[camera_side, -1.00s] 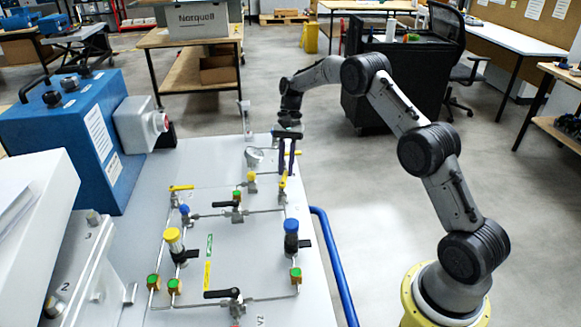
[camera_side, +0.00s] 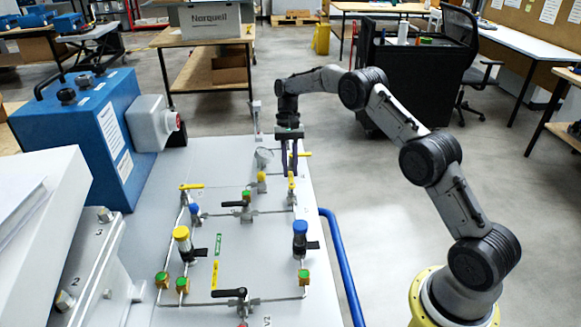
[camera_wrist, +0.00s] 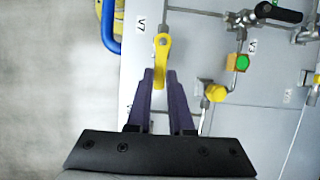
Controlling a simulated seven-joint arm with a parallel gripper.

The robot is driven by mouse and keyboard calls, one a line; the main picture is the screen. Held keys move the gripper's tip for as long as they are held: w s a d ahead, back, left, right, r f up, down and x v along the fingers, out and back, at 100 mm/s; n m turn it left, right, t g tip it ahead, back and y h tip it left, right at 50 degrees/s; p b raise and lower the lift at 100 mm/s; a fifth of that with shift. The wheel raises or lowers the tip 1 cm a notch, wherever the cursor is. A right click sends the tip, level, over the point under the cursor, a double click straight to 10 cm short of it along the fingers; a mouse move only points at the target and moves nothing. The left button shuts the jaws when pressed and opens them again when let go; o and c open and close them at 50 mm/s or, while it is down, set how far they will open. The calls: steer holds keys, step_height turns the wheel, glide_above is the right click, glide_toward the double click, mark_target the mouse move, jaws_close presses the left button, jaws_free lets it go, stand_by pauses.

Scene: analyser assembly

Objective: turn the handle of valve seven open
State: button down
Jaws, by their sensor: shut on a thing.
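Valve seven's yellow handle (camera_wrist: 162,60) sits beside the V7 label (camera_wrist: 140,23) in the wrist view. It points from its pivot down towards my gripper (camera_wrist: 160,78), and its free end lies between my two dark purple fingers. My gripper is shut on that handle. In the side view my gripper (camera_side: 289,172) points down over the panel's right edge, with the yellow handle (camera_side: 291,184) at its fingertips. The fingers hide part of the handle there.
The grey panel (camera_side: 250,265) carries pipes and other valves. A black handle (camera_wrist: 278,12) near the V3 label, a green-topped fitting (camera_wrist: 242,62) and a yellow cap (camera_wrist: 216,93) lie to the right in the wrist view. A blue hose (camera_side: 342,265) runs along the panel's right edge.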

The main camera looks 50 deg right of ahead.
steer(key=shift+r, duration=0.1)
steer(key=c, duration=0.8)
jaws_free()
steer(key=v, duration=0.7)
steer(key=shift+r, duration=0.2)
steer(key=shift+w+d, duration=0.1)
